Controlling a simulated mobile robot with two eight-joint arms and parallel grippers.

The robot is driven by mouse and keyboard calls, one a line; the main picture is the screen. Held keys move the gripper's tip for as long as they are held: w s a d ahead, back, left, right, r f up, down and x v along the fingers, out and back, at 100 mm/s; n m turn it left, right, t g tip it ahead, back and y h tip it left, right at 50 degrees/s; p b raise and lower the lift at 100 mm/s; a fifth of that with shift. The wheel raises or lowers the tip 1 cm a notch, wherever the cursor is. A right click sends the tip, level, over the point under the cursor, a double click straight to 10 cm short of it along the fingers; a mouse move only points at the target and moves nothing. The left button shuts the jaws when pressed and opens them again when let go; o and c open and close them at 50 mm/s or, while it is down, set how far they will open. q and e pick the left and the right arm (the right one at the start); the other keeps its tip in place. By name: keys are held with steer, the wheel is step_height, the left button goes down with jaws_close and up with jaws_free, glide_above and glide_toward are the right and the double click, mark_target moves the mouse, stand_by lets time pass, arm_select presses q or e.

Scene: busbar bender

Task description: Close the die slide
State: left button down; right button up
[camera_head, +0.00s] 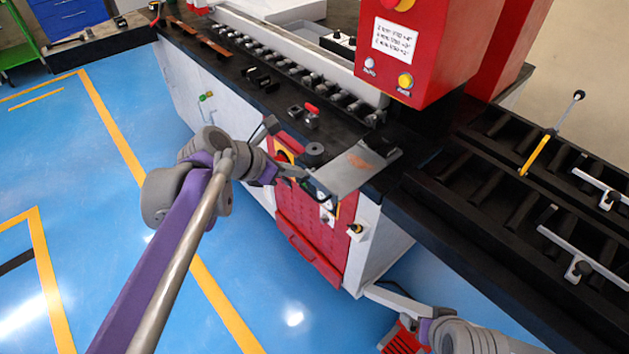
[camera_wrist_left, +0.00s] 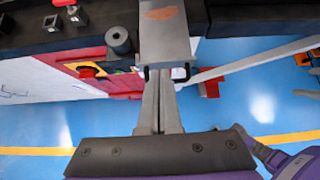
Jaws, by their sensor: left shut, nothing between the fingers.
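The die slide looks to be the flat grey metal plate (camera_head: 352,168) with an orange mark, sticking out over the front edge of the red and white bender. It also shows at the top of the left wrist view (camera_wrist_left: 165,38), with a dark handle along its near edge. My left gripper (camera_head: 303,178) is shut and empty at this near edge. In the left wrist view its fingertips (camera_wrist_left: 158,76) are close together by the handle; I cannot tell whether they touch it. My right gripper (camera_head: 385,297) is low at the bottom right, and its finger opening is unclear.
A red control box (camera_head: 408,45) with buttons and a label stands above the bench. A dark roller table (camera_head: 480,225) extends right. A black round knob (camera_head: 315,151) and red-handled clamp (camera_head: 312,112) sit left of the plate. The blue floor at left is clear.

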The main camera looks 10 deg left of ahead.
arm_select(q)
steer(key=s, duration=0.4)
glide_toward(346, 176)
steer(key=s+a+f, duration=0.2)
steer(key=s+f, duration=0.1)
steer(key=shift+a+f, duration=0.2)
steer(key=shift+a, duration=0.05)
steer(key=w+d, duration=0.2)
steer(key=w, duration=0.1)
steer(key=w+d+b, duration=0.1)
steer(key=w+d, duration=0.1)
steer(key=w, duration=0.1)
steer(key=shift+d, duration=0.35)
steer(key=shift+r, duration=0.1)
